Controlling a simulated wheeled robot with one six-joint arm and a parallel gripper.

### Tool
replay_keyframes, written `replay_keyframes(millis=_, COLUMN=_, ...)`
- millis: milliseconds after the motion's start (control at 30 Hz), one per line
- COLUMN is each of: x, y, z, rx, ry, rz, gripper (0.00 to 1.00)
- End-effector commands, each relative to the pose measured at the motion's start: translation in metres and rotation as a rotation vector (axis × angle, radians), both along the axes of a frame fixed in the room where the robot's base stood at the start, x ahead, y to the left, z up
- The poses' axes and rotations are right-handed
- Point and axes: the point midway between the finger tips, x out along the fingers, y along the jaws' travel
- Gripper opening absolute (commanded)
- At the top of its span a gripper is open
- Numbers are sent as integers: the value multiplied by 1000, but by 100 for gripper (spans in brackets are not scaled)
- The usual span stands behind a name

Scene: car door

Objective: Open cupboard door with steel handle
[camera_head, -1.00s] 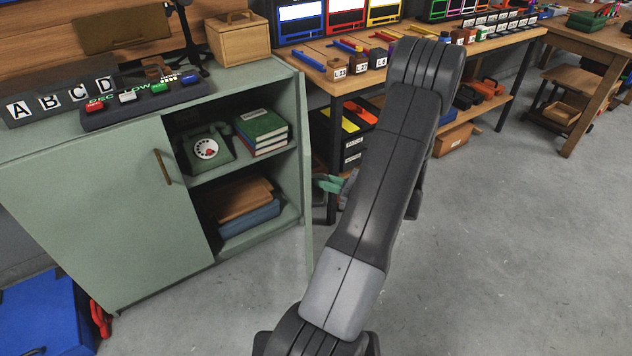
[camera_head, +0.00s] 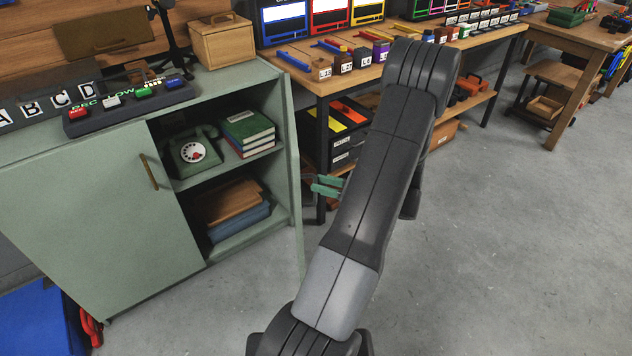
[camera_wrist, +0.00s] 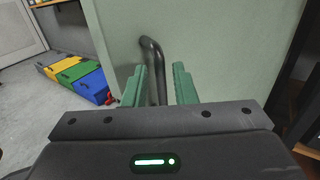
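The green cupboard (camera_head: 85,190) stands at the left in the head view. Its right door (camera_head: 294,165) is swung wide open and seen nearly edge-on. Its outer face fills much of the wrist view (camera_wrist: 215,45). The dark steel handle (camera_wrist: 154,62) is on that face; the door hides it in the head view. My gripper (camera_wrist: 160,85) has its two green fingers apart, one on each side of the handle. I cannot tell whether either finger touches it. In the head view the fingers (camera_head: 327,186) show right of the door; my arm hides the rest.
The cupboard's left door (camera_head: 110,205) is closed and has a brass handle (camera_head: 149,171). A telephone (camera_head: 193,150) and books sit on the inner shelves. A workbench (camera_head: 330,85) stands behind the door. The floor (camera_head: 480,260) at the right is clear.

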Motion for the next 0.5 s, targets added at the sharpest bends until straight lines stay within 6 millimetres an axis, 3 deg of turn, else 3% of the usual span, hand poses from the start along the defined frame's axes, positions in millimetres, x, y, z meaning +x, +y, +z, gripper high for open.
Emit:
replay_keyframes(millis=300, x=-28, y=-69, z=1, rx=0, ry=0, rz=-4, gripper=25)
replay_keyframes(millis=500, x=-39, y=-96, z=1, rx=0, ry=-1, rz=-2, gripper=25)
